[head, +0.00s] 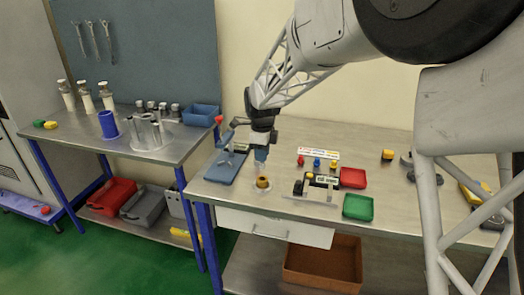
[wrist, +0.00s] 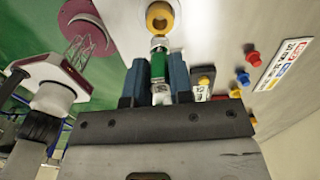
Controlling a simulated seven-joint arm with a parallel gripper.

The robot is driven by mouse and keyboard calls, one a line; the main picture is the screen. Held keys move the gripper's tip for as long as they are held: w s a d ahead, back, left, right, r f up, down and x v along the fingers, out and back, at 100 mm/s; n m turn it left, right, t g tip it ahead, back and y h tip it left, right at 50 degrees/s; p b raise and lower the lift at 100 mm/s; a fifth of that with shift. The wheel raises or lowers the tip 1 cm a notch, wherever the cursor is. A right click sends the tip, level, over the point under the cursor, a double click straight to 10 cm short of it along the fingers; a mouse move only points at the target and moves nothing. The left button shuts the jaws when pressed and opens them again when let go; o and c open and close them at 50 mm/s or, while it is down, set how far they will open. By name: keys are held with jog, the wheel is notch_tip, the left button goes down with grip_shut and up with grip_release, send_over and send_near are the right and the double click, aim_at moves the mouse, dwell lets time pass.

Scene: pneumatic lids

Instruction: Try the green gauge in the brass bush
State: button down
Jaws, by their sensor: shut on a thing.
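My gripper (head: 262,158) hangs over the near left part of the workbench, fingers pointing down. In the wrist view its blue fingers (wrist: 158,80) are shut on the green gauge (wrist: 158,66), a green body with pale metal ends. The brass bush (head: 263,183) stands on a pale round base on the bench below the gripper. In the wrist view the brass bush (wrist: 160,17) is a yellow ring with an open hole. The gauge's tip shows close to its edge; I cannot tell whether they touch. The gauge is not clear in the head view.
Red, blue and yellow knobs (head: 317,162) stand by a label card right of the gripper. A black-and-yellow fixture (head: 318,184), a red tray (head: 353,178) and a green tray (head: 358,207) lie further right. A blue plate (head: 224,167) with a stand is at left.

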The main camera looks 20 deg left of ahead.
aim_at(262, 165)
jog(key=shift+f, duration=1.95)
jog(key=shift+f, duration=0.45)
dwell(5.0)
jog(key=shift+r, duration=0.3)
